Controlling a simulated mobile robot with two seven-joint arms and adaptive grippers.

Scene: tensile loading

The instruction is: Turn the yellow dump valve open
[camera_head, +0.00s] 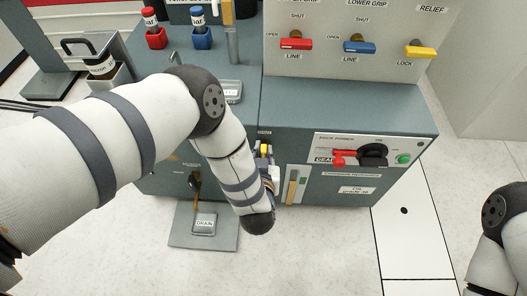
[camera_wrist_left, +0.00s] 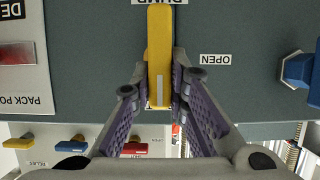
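The yellow dump valve handle (camera_wrist_left: 159,50) stands straight up and down in the left wrist view, beside an upside-down DUMP label (camera_wrist_left: 160,3). An upside-down OPEN label (camera_wrist_left: 214,59) is to its right. My left gripper (camera_wrist_left: 160,80) has one finger on each side of the handle, both tips appearing to touch it. In the head view a bit of yellow handle (camera_head: 264,149) shows beside my left gripper (camera_head: 267,160), mostly hidden by my forearm. My right arm shows at the right edge; its gripper is out of view.
A panel with a red lever (camera_head: 345,155) and green button (camera_head: 404,159) is just right of my left gripper. Red (camera_head: 296,44), blue (camera_head: 360,47) and yellow (camera_head: 420,51) levers sit on the upright panel. A drain tray (camera_head: 215,240) lies below left.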

